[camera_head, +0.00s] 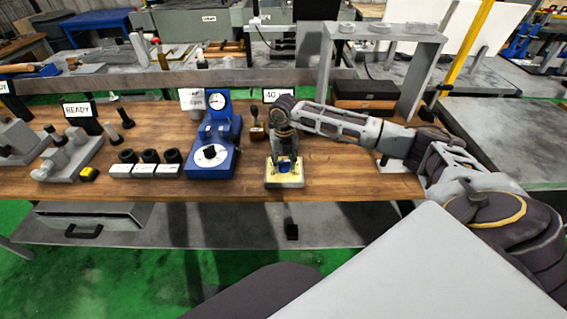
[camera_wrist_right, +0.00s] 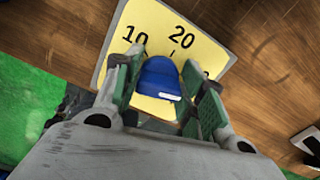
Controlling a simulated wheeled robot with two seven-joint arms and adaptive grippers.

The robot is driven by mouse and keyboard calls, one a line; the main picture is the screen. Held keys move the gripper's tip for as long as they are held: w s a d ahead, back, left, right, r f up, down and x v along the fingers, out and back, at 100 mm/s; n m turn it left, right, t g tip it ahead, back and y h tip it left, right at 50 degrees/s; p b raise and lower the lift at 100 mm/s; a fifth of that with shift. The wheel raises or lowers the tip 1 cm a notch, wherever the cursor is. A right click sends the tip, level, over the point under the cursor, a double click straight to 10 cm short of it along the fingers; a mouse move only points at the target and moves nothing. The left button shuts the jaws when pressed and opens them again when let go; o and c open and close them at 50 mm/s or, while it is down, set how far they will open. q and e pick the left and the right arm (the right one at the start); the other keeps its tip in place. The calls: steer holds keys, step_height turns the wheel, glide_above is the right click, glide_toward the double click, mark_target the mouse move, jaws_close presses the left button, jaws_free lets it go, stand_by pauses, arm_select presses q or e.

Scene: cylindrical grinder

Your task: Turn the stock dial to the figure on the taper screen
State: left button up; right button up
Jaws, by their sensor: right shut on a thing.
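The stock dial is a blue knob (camera_wrist_right: 160,76) on a yellow plate (camera_wrist_right: 150,22) marked 10 and 20; another figure at the right is mostly covered by a finger. A short white mark shows on the knob's near side; which figure it meets I cannot tell. My right gripper (camera_wrist_right: 162,88) is shut on the knob, one green pad on each side. In the head view, my right gripper (camera_head: 286,160) reaches down over the yellow plate (camera_head: 292,181) at the table's front. A small screen (camera_head: 279,94) behind my arm reads 40, its right part hidden. My left gripper is out of view.
A blue gauge stand (camera_head: 228,135) with a white dial stands left of the plate. Farther left are several black rings on white blocks (camera_head: 145,171) and a READY screen (camera_head: 77,110). A grey frame (camera_head: 423,75) stands at the back right. Bare wood lies right of the plate.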

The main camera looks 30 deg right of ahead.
steer(key=m, duration=0.4)
steer(key=shift+d+r+m, duration=0.1)
steer(key=shift+m, duration=0.3)
steer(key=shift+d+m, duration=0.1)
steer(key=shift+m, duration=2)
steer(key=o, duration=1)
steer(key=shift+r, duration=5.95)
